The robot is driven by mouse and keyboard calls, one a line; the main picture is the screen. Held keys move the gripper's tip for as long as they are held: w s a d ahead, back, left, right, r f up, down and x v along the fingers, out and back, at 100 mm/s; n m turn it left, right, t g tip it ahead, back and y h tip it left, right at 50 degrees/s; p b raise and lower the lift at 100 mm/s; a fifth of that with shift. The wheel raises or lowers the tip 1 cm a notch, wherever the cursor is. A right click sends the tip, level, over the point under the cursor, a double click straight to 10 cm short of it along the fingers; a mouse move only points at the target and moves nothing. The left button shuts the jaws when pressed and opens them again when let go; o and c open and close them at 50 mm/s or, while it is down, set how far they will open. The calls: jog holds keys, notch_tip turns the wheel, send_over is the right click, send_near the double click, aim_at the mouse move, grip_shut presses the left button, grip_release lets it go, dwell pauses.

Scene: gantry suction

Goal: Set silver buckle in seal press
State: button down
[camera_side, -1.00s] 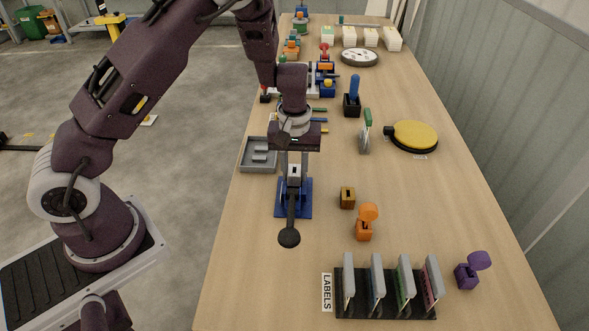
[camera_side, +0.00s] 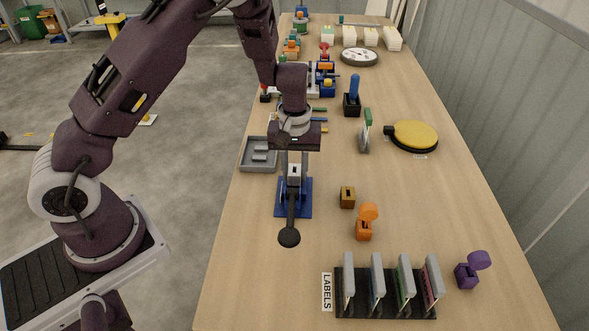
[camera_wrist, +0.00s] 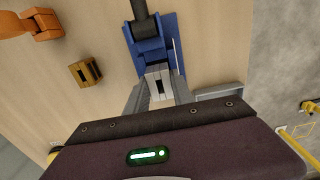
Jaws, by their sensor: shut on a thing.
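The silver buckle (camera_side: 294,171) is a small light-grey block with a dark slot, held between the fingers of my gripper (camera_side: 294,174). In the wrist view the buckle (camera_wrist: 158,85) sits between the two grey fingertips (camera_wrist: 158,92). The seal press (camera_side: 303,203) is blue, with a dark lever ending in a black ball towards the camera. The buckle is at the rear part of the press, over or in it; I cannot tell if it touches the bed. In the wrist view the press (camera_wrist: 150,42) lies just beyond the fingertips.
A brass buckle-like block (camera_side: 347,197) and an orange clip (camera_side: 366,222) stand right of the press. A grey tray (camera_side: 258,163) lies to its left. A black label rack (camera_side: 385,305) is at the front, and a yellow round pad (camera_side: 415,136) at the right.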

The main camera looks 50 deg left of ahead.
jog(key=shift+f, duration=0.6)
jog(key=shift+r, duration=0.3)
jog(key=shift+f, duration=0.4)
dwell(1.6)
jog(key=shift+r, duration=0.4)
jog(key=shift+f, duration=0.45)
dwell(1.3)
jog(key=shift+r, duration=0.45)
jog(key=shift+a, duration=0.1)
dwell(0.4)
